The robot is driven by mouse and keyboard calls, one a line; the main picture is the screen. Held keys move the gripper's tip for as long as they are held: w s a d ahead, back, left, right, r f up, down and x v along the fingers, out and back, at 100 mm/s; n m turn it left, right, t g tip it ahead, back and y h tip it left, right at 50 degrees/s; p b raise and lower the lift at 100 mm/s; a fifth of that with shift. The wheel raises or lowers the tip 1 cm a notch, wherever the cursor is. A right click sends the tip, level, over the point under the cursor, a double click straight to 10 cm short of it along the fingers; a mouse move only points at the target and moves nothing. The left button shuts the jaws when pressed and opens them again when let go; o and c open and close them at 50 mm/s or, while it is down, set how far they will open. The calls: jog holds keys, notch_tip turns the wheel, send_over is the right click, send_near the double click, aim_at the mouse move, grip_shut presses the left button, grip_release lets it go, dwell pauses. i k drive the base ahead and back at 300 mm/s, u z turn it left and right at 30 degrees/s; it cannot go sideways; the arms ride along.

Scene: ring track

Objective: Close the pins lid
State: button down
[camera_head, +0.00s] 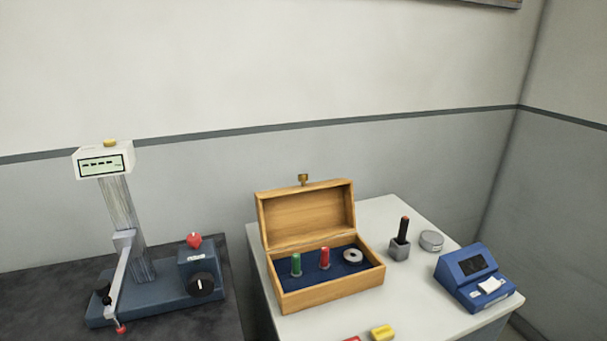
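A wooden box (333,291) stands on the white table, its lid (307,215) open and raised upright at the back. A small brass knob (303,178) sits at the lid's top edge. Inside, on a dark blue lining, stand a green pin (296,264) and a red pin (325,258), with a pale metal ring (352,256) to their right. My gripper is not in view.
A gauge stand with a display (104,163) is on the dark bench at left. On the white table (381,213), a holder (399,250) with a dark stick, a round grey tin (431,240) and a blue printer-like device (472,277) stand right of the box. A yellow block (382,332) and a partly cut-off red piece (352,339) lie in front.

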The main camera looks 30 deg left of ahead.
aim_at(298, 215)
jog(key=z, duration=0.55)
jog(key=k, duration=1.2)
jog(key=u, duration=0.25)
jog(key=i, duration=0.7)
jog(key=u, duration=0.8)
